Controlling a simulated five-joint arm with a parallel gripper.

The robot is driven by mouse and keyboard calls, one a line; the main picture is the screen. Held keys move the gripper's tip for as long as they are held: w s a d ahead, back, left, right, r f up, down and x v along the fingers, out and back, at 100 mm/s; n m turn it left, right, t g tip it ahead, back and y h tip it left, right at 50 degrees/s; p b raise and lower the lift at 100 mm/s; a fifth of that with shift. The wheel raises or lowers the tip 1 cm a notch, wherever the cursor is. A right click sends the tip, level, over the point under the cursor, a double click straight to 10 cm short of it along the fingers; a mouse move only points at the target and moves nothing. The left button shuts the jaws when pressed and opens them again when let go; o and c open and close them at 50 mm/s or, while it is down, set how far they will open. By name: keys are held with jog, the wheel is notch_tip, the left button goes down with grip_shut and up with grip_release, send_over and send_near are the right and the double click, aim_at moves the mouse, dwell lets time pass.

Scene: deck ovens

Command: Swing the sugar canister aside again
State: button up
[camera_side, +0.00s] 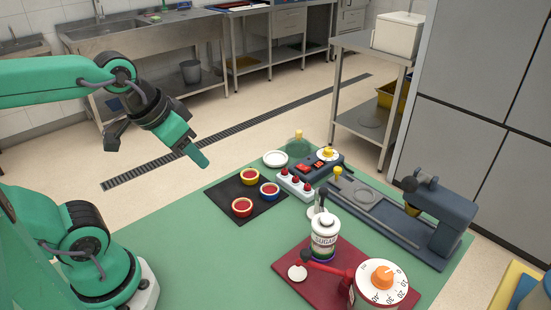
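The sugar canister (324,240) is a white jar with a pale lid, a "SUGAR" label and coloured bands near its base. It stands upright at the back edge of a dark red board (292,258). A red lever (328,268) with a ball end runs in front of its base to a white numbered dial (379,285) with an orange knob. My gripper (196,154) is in the air to the upper left, well apart from the canister. Its fingers are seen nearly edge-on, so their opening is unclear. Nothing shows held in it.
A black mat (263,212) with several red-topped cups lies left of the canister. Behind it are a white block with red knobs (295,184) and a switch box (322,167). A grey sliding device (440,212) stands at the right. Green table at the front left is clear.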

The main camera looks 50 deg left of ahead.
jog(key=g, duration=0.5)
send_over(323, 189)
jog(key=f, duration=0.5)
jog(key=shift+s+a, duration=0.15)
jog(key=shift+s, duration=0.15)
jog(key=shift+w+d+f, duration=0.3)
jog(key=shift+f, duration=0.05)
jog(key=shift+f, duration=0.1)
jog(key=shift+f, duration=3.85)
